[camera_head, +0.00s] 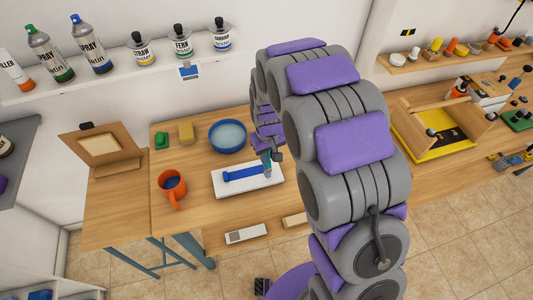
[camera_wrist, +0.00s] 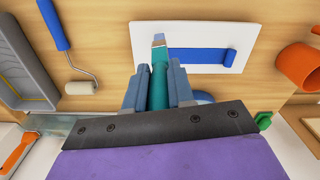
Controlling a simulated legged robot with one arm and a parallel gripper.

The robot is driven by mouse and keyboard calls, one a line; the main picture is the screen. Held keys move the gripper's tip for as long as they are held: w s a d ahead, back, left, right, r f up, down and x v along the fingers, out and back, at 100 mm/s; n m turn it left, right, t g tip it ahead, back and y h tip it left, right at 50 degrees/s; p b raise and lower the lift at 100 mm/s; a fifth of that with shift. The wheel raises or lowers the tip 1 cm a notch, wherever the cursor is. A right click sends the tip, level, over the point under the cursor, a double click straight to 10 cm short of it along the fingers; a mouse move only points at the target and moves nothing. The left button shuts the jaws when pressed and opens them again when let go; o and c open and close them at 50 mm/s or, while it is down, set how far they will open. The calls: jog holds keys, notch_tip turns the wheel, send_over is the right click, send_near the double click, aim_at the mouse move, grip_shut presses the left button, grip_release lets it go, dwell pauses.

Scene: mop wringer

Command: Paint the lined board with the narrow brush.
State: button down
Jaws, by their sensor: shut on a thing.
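In the wrist view the board (camera_wrist: 187,64) also shows the band (camera_wrist: 200,55), which has a rounded right end. My gripper (camera_head: 265,152) is over the board's right part in the head view. In the wrist view my gripper (camera_wrist: 158,80) is shut on the teal handle of the narrow brush (camera_wrist: 158,70). The brush tip points at the board by the band's left end there; whether it touches is unclear.
An orange mug (camera_head: 172,187) with blue inside stands left of the board. In the wrist view a blue-handled roller (camera_wrist: 80,87) and grey tray (camera_wrist: 22,65) lie left of the board.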

jog(key=shift+a+f, duration=0.1)
jog(key=shift+a, duration=0.25)
jog(key=shift+d+f, duration=0.2)
jog(key=shift+f, duration=0.05)
jog(key=shift+a+f, duration=0.1)
jog(key=shift+f, duration=0.2)
dwell(0.3)
jog(key=shift+a, duration=0.1)
jog(key=s+a, duration=0.3)
jog(key=a, duration=0.9)
jog(key=shift+s+p, duration=0.3)
jog(key=shift+s, duration=0.05)
dwell(1.1)
jog(key=shift+w+d, duration=0.6)
jog(key=shift+d, duration=1.45)
jog(key=shift+w+d, duration=0.6)
jog(key=shift+d, duration=1.45)
jog(key=shift+w+d, duration=0.6)
jog(key=shift+d, duration=1.45)
